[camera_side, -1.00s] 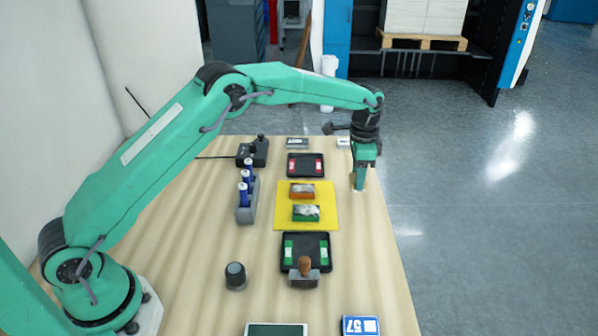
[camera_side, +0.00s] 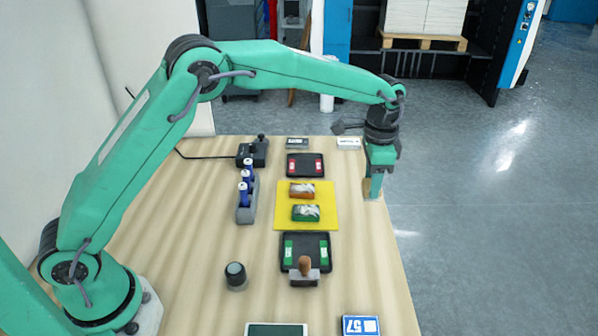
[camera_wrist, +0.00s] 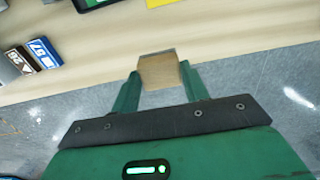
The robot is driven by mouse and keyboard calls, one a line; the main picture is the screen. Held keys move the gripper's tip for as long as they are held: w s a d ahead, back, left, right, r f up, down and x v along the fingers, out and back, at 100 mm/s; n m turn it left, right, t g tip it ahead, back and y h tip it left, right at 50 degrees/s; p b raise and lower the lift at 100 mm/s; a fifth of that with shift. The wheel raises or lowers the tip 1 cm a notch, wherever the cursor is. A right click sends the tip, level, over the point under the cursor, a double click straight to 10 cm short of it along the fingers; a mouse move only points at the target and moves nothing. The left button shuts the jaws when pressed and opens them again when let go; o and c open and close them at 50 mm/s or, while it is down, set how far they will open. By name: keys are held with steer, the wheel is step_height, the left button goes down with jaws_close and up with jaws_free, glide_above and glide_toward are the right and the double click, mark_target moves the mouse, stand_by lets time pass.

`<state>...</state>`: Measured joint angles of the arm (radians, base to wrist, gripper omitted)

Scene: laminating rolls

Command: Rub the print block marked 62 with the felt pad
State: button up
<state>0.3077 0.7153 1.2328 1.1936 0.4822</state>
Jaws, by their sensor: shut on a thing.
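My gripper (camera_side: 374,184) is at the right edge of the table, shut on a tan, wood-coloured block (camera_wrist: 159,72). This block may be the felt pad, but no felt face shows. In the wrist view it sits between my two green fingertips (camera_wrist: 160,76). A blue block marked 57 (camera_side: 360,326) lies at the front edge of the side view; it also shows in the wrist view (camera_wrist: 41,52). Beside it in the wrist view is a brown-and-white block (camera_wrist: 20,62) with digits too small to read surely. I cannot tell which block is marked 62.
A yellow mat (camera_side: 283,222) holds two white-topped blocks. Black trays (camera_side: 305,174) (camera_side: 306,268) lie behind and in front of it. A grey rack (camera_side: 247,213) of blue bottles, a dark knob (camera_side: 236,276) and a wooden-handled tool (camera_side: 304,265) stand nearby.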

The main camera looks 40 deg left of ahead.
steer(key=o, duration=0.3)
steer(key=shift+c, duration=0.9)
steer(key=shift+s+a, duration=0.25)
steer(key=shift+a, duration=0.3)
steer(key=s+a, duration=0.8)
steer(key=a, duration=0.2)
steer(key=shift+a+f, duration=0.25)
steer(key=shift+f, duration=0.15)
